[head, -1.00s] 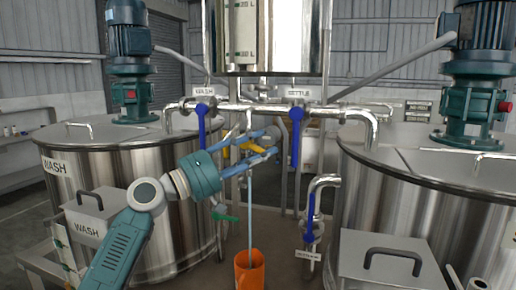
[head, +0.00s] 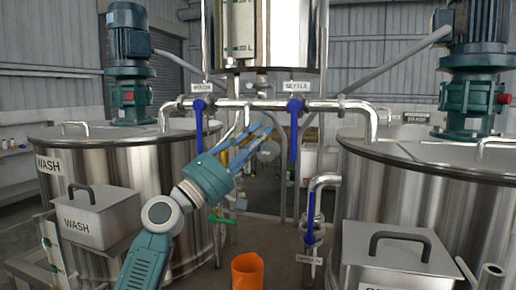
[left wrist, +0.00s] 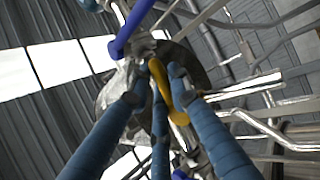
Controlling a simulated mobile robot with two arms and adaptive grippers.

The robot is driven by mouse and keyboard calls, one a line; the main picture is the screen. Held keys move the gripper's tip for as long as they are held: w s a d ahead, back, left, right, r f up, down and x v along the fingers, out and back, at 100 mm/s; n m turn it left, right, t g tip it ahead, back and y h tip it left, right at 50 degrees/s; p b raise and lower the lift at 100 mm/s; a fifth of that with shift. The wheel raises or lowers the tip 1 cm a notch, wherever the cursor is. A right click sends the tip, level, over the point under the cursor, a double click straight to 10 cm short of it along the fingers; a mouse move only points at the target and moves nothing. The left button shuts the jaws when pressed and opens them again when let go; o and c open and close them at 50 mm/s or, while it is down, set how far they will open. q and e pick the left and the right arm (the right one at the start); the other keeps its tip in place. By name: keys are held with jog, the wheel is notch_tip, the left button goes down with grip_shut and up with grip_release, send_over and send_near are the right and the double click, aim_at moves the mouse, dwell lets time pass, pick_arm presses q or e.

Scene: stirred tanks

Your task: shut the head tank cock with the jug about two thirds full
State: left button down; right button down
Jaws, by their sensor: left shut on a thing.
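The orange jug (head: 247,273) stands upright below the pipes at the bottom of the head view; its base is cut off and its fill level cannot be read. The head tank (head: 272,40) is the steel vessel at the top centre. The yellow cock handle (left wrist: 159,78) lies between my blue fingers in the left wrist view. My left gripper (head: 263,140) is shut on it, below the cross pipe; the fingers mostly hide the handle in the head view. No stream shows above the jug. My right gripper is out of view.
Blue-handled valves, WASH (head: 199,125) and SETTLE (head: 294,130), hang on the cross pipe either side of my gripper. Another blue-handled outlet (head: 311,215) stands right of the jug. Large steel tanks flank left (head: 100,170) and right (head: 425,185).

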pick_arm(q)
jog(key=c, duration=1.6)
grip_release()
jog(key=shift+a, duration=0.1)
jog(key=shift+o, duration=0.2)
jog(key=shift+s+a+f, duration=0.1)
jog(key=shift+a+f, duration=0.05)
jog(key=v, duration=1.1)
jog(key=shift+a, duration=0.2)
jog(key=shift+s+f, duration=0.15)
jog(key=shift+s, duration=0.05)
